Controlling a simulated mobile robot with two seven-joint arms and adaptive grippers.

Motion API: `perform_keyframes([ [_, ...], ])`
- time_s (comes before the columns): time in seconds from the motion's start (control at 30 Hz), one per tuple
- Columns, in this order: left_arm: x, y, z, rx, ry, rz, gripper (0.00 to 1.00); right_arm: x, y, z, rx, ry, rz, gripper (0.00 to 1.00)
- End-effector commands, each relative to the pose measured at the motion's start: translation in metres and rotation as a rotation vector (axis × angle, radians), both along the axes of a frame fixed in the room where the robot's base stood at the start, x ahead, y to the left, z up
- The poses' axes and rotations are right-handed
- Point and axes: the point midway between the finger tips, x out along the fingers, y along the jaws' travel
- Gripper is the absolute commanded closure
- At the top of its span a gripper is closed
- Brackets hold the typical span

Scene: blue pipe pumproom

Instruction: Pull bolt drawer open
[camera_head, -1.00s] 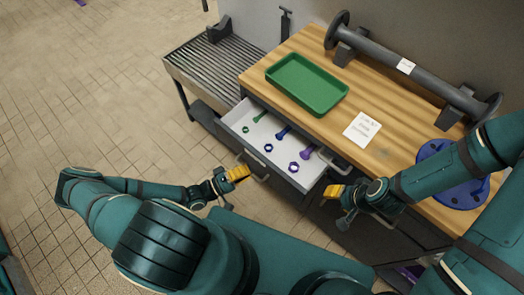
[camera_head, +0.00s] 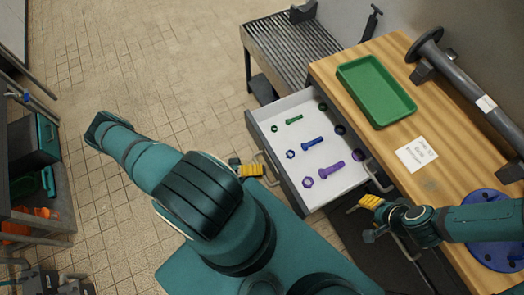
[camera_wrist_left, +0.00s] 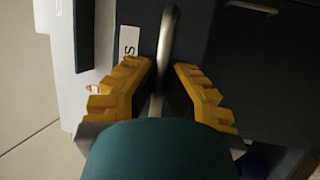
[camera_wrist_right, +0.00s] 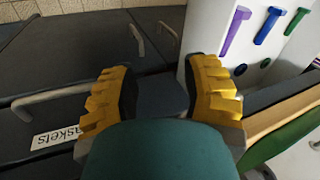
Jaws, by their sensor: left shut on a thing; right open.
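The bolt drawer (camera_head: 333,178) is pulled well out of the workbench. Its white tray holds a green bolt (camera_head: 294,119), a blue bolt (camera_head: 313,141) and a purple bolt (camera_head: 332,170), with nuts beside them. My left gripper (camera_head: 251,170) is at the drawer front, with its yellow fingers either side of the metal handle (camera_wrist_left: 167,42); part of a label shows beside it. My right gripper (camera_head: 368,203) is open and empty, to the right of the drawer. The drawer's bolts also show in the right wrist view (camera_wrist_right: 236,32).
A wooden bench top (camera_head: 385,135) carries a green tray (camera_head: 376,90), a paper card (camera_head: 416,154), a grey flanged pipe (camera_head: 470,92) and a blue flange (camera_head: 497,245). A slatted stand (camera_head: 290,50) is behind. A shelf stands far left. Tiled floor left of the drawer is clear.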

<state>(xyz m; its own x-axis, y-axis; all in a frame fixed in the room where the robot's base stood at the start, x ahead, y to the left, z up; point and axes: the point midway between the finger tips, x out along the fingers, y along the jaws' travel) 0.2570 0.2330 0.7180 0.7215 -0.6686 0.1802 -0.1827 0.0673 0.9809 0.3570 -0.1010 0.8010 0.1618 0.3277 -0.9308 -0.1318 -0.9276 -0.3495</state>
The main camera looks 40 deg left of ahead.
Motion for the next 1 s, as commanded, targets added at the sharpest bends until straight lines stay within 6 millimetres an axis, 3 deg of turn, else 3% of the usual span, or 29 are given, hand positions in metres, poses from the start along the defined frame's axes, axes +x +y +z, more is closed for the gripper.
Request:
perform_keyframes([
  [0.07,0.000,-0.002,0.001,-0.003,-0.002,-0.002,1.00,0.000,0.000,0.000,0.000,0.000,0.000,0.53],
  [0.17,0.000,-0.001,0.001,-0.002,-0.002,-0.002,0.65,0.000,0.000,0.000,0.000,0.000,0.000,0.53],
  [0.2,0.000,-0.001,0.001,-0.002,-0.002,-0.002,0.59,0.000,0.000,0.000,0.000,0.000,0.000,0.53],
  [0.63,-0.007,0.007,-0.002,0.001,0.000,0.001,0.59,0.000,0.000,0.000,0.000,0.000,0.000,0.53],
  [1.0,-0.058,0.054,-0.015,0.002,0.001,0.001,0.59,0.000,0.000,0.000,0.000,0.000,0.000,0.53],
])
